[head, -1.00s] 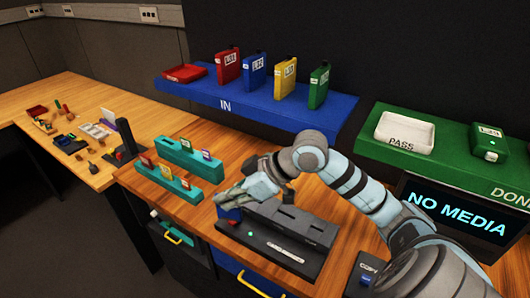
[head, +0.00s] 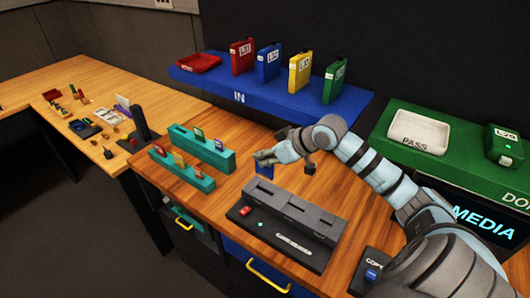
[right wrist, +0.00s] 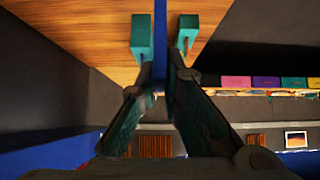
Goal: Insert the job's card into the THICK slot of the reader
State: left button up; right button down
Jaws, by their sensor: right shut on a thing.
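My right gripper (head: 265,158) is above the wooden desk, just behind the left end of the reader. It is shut on a blue card (head: 264,170), which hangs below the fingers, clear of the reader. In the right wrist view the blue card (right wrist: 159,40) shows edge-on between the two fingers (right wrist: 160,85). The dark grey reader (head: 325,238) has several slots along its raised back part and a red piece on its front left. Which slot is the thick one cannot be read. My left gripper is not in view.
Two teal racks (head: 221,160) with small cards stand left of the reader. The blue IN shelf (head: 220,90) holds several coloured cases and a red tray. The green shelf (head: 378,140) holds a white PASS tray (head: 418,132). A screen (head: 480,222) shows "MEDIA".

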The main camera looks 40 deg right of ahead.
aim_at(265, 170)
notch_tip(265, 170, down, 4)
jog(key=shift+s+f+b, duration=0.1)
jog(key=shift+b, duration=0.75)
jog(key=shift+f, duration=0.45)
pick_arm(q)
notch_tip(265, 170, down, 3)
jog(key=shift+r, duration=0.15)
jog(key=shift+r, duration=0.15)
pick_arm(e)
jog(key=shift+r, duration=0.1)
jog(key=shift+p, duration=0.3)
pick_arm(q)
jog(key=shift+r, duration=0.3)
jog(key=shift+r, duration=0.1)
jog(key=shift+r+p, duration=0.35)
jog(key=shift+p, duration=0.1)
